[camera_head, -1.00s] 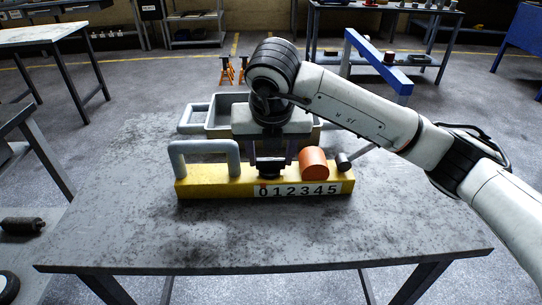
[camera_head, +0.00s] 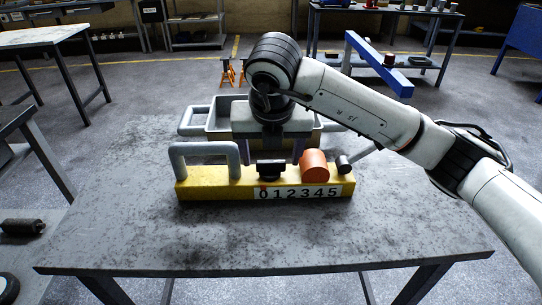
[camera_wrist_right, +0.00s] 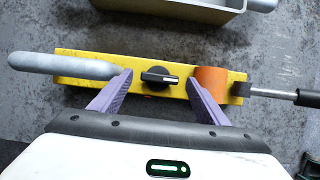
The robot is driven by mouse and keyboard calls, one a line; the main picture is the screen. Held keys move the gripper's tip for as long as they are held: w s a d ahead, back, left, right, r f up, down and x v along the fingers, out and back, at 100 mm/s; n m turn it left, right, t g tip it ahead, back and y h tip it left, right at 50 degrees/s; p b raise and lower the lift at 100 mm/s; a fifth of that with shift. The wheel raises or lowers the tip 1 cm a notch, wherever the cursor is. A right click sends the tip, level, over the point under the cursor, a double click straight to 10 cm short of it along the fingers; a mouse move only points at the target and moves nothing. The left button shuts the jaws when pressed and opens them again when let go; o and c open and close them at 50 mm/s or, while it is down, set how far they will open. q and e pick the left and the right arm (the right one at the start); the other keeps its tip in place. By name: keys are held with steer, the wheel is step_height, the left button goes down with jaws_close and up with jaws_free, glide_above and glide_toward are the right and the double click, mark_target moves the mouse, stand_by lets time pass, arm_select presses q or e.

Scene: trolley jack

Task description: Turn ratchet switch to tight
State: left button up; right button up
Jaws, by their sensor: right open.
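The ratchet switch is a black knob (camera_head: 270,167) on top of a yellow block (camera_head: 215,186). It also shows in the right wrist view (camera_wrist_right: 158,78), its raised grip lying nearly crosswise with a white mark toward the right end. My right gripper (camera_head: 274,152) is open above and behind the knob in the head view. In the right wrist view its two purple fingers (camera_wrist_right: 159,79) stand apart on either side of the knob, with clear gaps and nothing between them touching. My left gripper is not in view.
A grey handle (camera_head: 205,149) stands left of the knob. An orange cylinder (camera_head: 314,166) and a dark-ended rod (camera_head: 343,164) are to its right. A white number strip (camera_head: 300,192) is on the block's front. A grey tray (camera_head: 190,121) sits behind. The table's front is clear.

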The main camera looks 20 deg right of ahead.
steer(key=v, duration=0.9)
steer(key=shift+p, duration=0.4)
